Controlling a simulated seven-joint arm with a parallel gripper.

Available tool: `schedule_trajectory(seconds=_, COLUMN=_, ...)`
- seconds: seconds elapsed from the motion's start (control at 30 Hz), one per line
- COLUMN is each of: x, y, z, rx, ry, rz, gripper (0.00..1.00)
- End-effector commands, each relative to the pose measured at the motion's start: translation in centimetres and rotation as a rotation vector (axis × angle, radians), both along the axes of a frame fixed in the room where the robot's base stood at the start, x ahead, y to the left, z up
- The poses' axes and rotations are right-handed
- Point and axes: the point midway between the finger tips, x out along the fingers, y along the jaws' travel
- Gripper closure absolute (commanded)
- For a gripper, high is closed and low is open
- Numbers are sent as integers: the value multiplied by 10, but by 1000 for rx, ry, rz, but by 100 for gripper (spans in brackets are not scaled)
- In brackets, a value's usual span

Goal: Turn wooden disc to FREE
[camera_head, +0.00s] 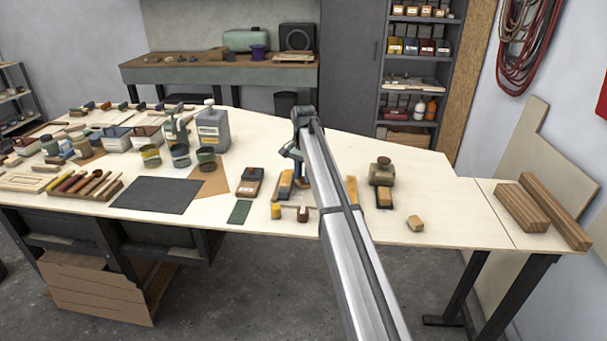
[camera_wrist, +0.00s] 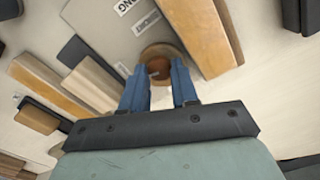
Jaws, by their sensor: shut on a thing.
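The wooden disc (camera_wrist: 158,49) shows in the wrist view as a round brown piece with a darker reddish-brown part at its front. My gripper (camera_wrist: 159,75) has its two blue fingers on either side of that darker part and is shut on it. In the head view my arm hides the disc, and my gripper is mostly hidden.
In the wrist view a wood-sided block (camera_wrist: 203,35) lies close right of the disc, and orange-edged wood (camera_wrist: 50,85) lies left. Several paint tins stand left.

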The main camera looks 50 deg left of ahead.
Motion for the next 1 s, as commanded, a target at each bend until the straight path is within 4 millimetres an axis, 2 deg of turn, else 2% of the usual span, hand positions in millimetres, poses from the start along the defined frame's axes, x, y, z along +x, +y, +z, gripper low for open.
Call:
schedule_trajectory(seconds=0.33, x=0, y=0, z=0, rx=0, ry=0, rz=-131, gripper=100)
schedule_trajectory(seconds=0.87, x=0, y=0, z=0, rx=0, ry=0, rz=-153, gripper=100)
schedule_trajectory(seconds=0.9, x=0, y=0, z=0, rx=0, ry=0, rz=-153, gripper=68)
schedule_trajectory(seconds=1.0, x=0, y=0, z=0, rx=0, ry=0, rz=-152, gripper=59)
